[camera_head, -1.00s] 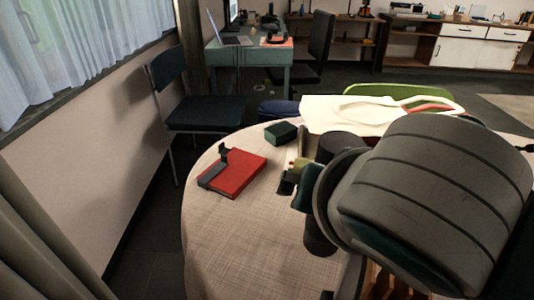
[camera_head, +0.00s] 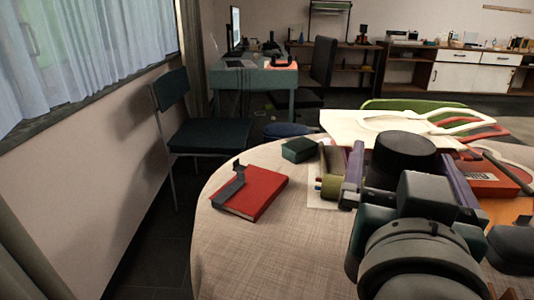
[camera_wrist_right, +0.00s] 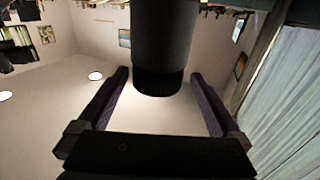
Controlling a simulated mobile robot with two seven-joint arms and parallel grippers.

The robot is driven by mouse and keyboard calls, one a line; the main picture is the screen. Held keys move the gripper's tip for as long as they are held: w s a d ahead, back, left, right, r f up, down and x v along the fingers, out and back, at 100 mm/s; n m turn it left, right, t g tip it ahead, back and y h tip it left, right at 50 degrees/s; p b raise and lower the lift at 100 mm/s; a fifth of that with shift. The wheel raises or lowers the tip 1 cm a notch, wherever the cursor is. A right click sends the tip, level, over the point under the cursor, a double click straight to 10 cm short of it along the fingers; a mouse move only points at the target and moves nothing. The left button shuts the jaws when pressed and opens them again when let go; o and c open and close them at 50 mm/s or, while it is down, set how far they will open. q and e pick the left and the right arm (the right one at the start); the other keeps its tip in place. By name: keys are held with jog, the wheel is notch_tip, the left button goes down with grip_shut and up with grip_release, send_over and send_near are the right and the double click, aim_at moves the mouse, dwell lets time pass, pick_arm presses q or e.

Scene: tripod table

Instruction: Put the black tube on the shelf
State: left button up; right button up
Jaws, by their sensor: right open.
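The black tube (camera_head: 403,154) stands on the table among other items in the head view. Its top shows between the two purple fingers of my right gripper (camera_head: 401,152). In the right wrist view the tube (camera_wrist_right: 164,40) is a large dark cylinder. My right gripper (camera_wrist_right: 159,73) is open there, with a finger on each side of the tube's end. Gaps show between tube and fingers, and I cannot tell of any contact. The tube's lower part is hidden behind the gripper in the head view. A wooden shelf unit (camera_head: 371,73) stands against the far wall.
The round cloth-covered table (camera_head: 270,255) has free room at its front left. A red book (camera_head: 260,192) with a dark object on it, a green box (camera_head: 299,149) and an olive box (camera_head: 331,170) lie left of the gripper. A chair (camera_head: 210,135) stands beyond.

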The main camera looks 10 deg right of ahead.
aim_at(402, 133)
jog(key=shift+w+d+r+p, duration=0.1)
jog(key=shift+w+d+p, duration=0.2)
jog(key=shift+w+d, duration=0.2)
jog(key=p+x, duration=0.1)
jog(key=x, duration=0.3)
jog(key=shift+s, duration=0.1)
jog(key=shift+w+d, duration=0.2)
jog(key=shift+w, duration=0.05)
jog(key=shift+c, duration=0.2)
grip_shut()
